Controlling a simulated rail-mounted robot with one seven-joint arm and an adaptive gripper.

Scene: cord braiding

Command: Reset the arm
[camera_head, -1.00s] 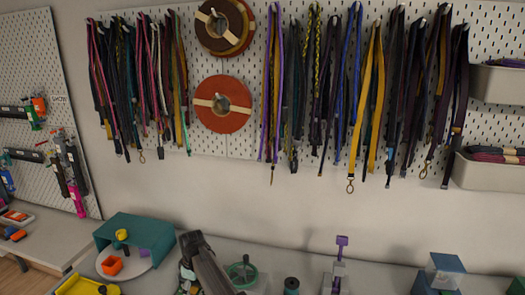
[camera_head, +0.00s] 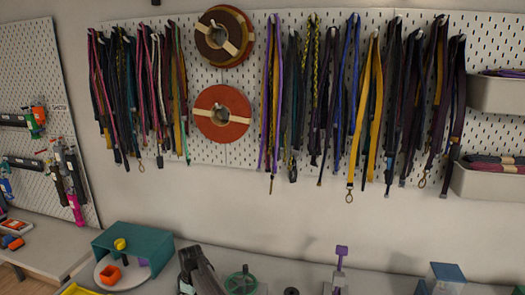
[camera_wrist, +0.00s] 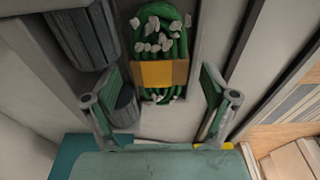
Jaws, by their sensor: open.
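My gripper (camera_wrist: 160,98) shows in the wrist view with its two fingers wide apart and nothing held between them. A bundle of green cords (camera_wrist: 158,103) with pale ends lies beyond the fingers, in the gap between them. A yellow-orange band (camera_wrist: 160,73) wraps the bundle. I cannot tell how far the bundle is from the fingertips. In the head view a dark grey part of my arm rises at the bottom edge, left of centre. The fingers cannot be made out there.
A teal stand (camera_head: 150,243) and an orange block (camera_head: 110,274) are left of my arm. A green wheel (camera_head: 241,281), a purple-topped post (camera_head: 341,255) and a blue-topped block (camera_head: 445,275) stand to its right. Cords (camera_head: 372,100) hang on the pegboard (camera_head: 215,150) behind.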

